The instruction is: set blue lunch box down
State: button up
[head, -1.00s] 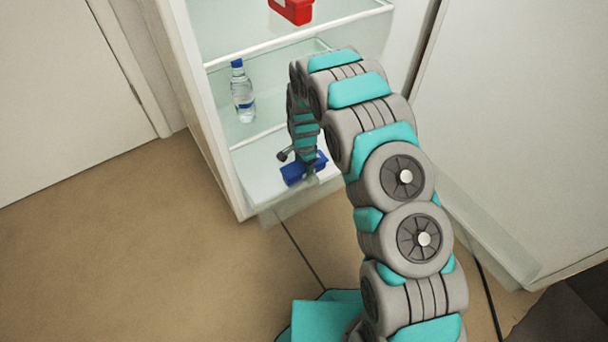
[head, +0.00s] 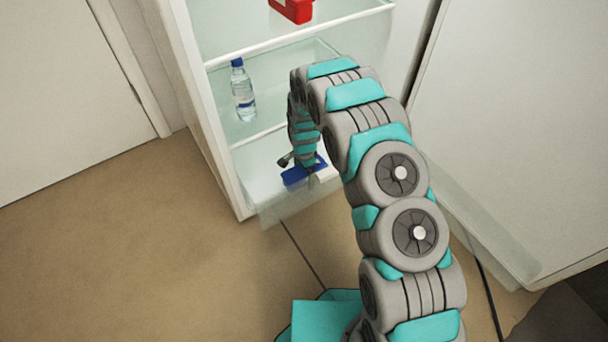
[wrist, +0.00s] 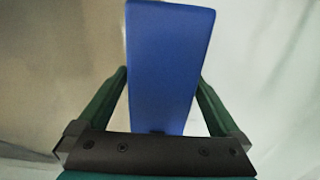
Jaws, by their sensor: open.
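The blue lunch box (head: 303,173) is at the bottom compartment of the open fridge, near its front edge. It is partly hidden by my arm in the head view. In the wrist view the lunch box (wrist: 168,65) stretches away between the fingers of my gripper (wrist: 162,90). My gripper is open around the box. I cannot tell whether the box rests fully on the fridge floor.
A water bottle (head: 242,90) stands on the shelf above, to the left. A red box (head: 292,9) sits on a higher shelf. The fridge's left side wall (head: 205,110) and the open door (head: 500,130) flank my arm. The floor at left is clear.

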notch_tip(320, 180, up, 12)
jog(key=shift+r+p, duration=0.1)
jog(key=shift+p, duration=0.2)
dwell(0.3)
dwell(1.1)
